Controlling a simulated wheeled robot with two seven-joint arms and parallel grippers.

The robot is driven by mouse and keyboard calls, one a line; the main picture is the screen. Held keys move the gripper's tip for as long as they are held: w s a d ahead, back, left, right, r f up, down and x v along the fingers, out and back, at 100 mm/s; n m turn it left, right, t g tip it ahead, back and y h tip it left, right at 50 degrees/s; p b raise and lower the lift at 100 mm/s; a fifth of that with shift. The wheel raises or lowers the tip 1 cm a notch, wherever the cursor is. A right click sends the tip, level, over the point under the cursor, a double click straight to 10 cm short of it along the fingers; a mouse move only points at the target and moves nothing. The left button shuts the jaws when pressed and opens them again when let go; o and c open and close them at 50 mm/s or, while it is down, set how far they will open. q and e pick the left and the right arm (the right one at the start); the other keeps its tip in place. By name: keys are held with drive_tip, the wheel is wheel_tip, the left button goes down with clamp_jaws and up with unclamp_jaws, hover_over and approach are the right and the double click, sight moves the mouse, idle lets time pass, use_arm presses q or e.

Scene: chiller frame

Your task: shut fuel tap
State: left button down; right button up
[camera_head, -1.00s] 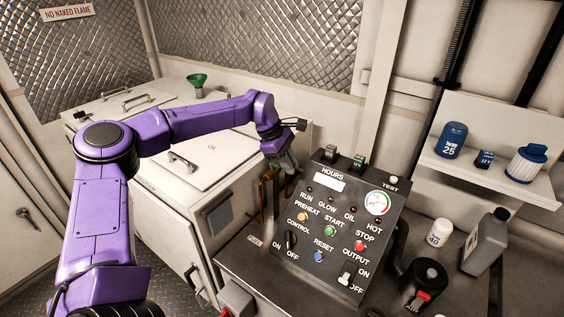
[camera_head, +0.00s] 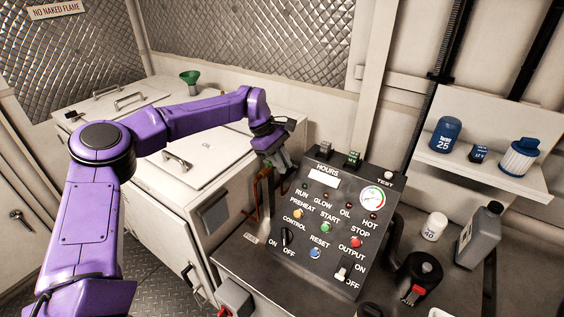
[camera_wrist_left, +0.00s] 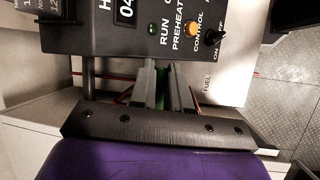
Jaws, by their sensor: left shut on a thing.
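My left gripper (camera_head: 279,160) reaches down behind the left edge of the dark control panel (camera_head: 322,222). In the left wrist view its two grey fingers (camera_wrist_left: 160,88) are closed around a narrow green piece (camera_wrist_left: 160,102), seemingly the fuel tap's handle. The fingers and panel hide most of the tap. A thin copper-red pipe (camera_head: 257,203) runs down below the gripper. A label reading FUEL (camera_wrist_left: 207,84) lies beside the fingers in the left wrist view. My right gripper is not in view.
The panel's knobs and buttons stand close to the gripper. A white cabinet (camera_head: 205,155) with a handle is on the left, with a green funnel (camera_head: 190,79) behind. A grey bottle (camera_head: 480,236) and a white jar (camera_head: 434,226) stand at the right, below a shelf (camera_head: 490,172).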

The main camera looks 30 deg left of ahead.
use_arm(q)
drive_tip(key=c, duration=1.1)
unclamp_jaws()
drive_tip(key=shift+s+f, duration=0.1)
drive_tip(key=shift+s+a, duration=0.1)
drive_tip(key=shift+s, duration=0.1)
drive_tip(key=shift+w+r, duration=0.1)
drive_tip(key=shift+r, duration=0.1)
drive_tip(key=b+v, duration=0.3)
drive_tip(key=v, duration=0.7)
drive_tip(key=shift+r, duration=0.15)
drive_tip(key=shift+s+a, duration=0.2)
